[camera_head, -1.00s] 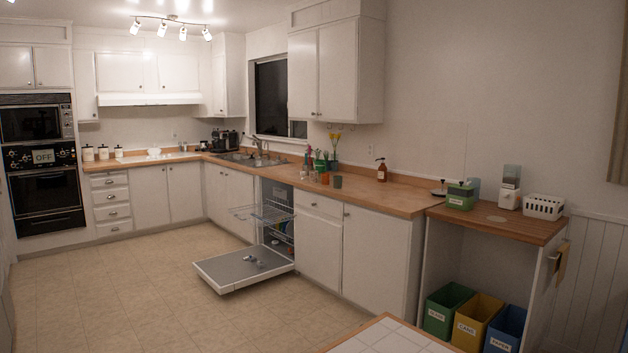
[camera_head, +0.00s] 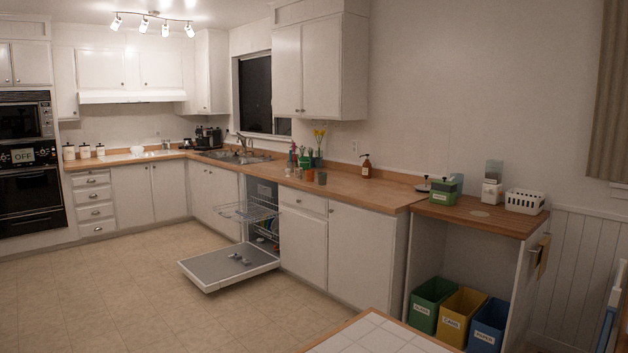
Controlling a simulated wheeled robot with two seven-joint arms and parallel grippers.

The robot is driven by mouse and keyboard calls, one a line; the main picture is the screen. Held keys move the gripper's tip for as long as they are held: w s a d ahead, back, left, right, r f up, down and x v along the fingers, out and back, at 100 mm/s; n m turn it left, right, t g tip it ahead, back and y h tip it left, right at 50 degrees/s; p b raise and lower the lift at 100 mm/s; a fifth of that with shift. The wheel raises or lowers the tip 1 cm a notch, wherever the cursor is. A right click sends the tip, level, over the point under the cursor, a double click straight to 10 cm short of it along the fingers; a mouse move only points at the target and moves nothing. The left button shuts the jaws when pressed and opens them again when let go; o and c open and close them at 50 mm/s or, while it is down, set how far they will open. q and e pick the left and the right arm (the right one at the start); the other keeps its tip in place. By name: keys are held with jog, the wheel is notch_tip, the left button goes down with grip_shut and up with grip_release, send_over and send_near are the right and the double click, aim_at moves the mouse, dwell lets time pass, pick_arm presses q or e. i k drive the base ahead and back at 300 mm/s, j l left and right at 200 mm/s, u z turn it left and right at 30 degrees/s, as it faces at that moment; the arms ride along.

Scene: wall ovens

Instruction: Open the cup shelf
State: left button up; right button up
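Which cupboard is the cup shelf cannot be told, as no cups show behind any door. A white two-door wall cabinet (camera_head: 320,68) hangs above the counter right of the window, with its doors shut. Another white wall cabinet (camera_head: 205,72) hangs left of the window, shut. A shut two-door cabinet (camera_head: 130,70) sits over the range hood, and a further one (camera_head: 25,64) sits above the wall ovens. Neither of my grippers shows in the view.
The dishwasher door (camera_head: 230,267) is folded down into the floor space, with its rack (camera_head: 245,212) pulled out. A white-tiled table (camera_head: 375,335) stands in front. Bins (camera_head: 460,312) stand under the right counter. The floor (camera_head: 110,290) at left is clear.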

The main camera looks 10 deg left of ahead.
aim_at(262, 190)
jog(key=i+j+u, duration=0.45)
jog(key=j, duration=0.3)
jog(key=i+j+u, duration=0.45)
jog(key=j, duration=0.2)
jog(key=i+j+u, duration=0.45)
jog(key=i+j, duration=0.15)
jog(key=i, duration=0.35)
jog(key=i+j, duration=0.15)
jog(key=i, duration=0.35)
jog(key=i+l+z, duration=0.15)
jog(key=i+z, duration=0.35)
jog(key=i, duration=0.55)
jog(key=i+j+z, duration=0.2)
jog(key=i+z, duration=0.25)
jog(key=i, duration=0.55)
jog(key=i+z, duration=0.25)
jog(key=i, duration=0.25)
jog(key=i+z, duration=0.25)
jog(key=i, duration=0.25)
jog(key=i+j+z, duration=0.25)
jog(key=i, duration=0.25)
jog(key=i+j+z, duration=0.2)
jog(key=i, duration=0.25)
jog(key=i+j+z, duration=0.25)
jog(key=i, duration=0.25)
jog(key=j, duration=0.1)
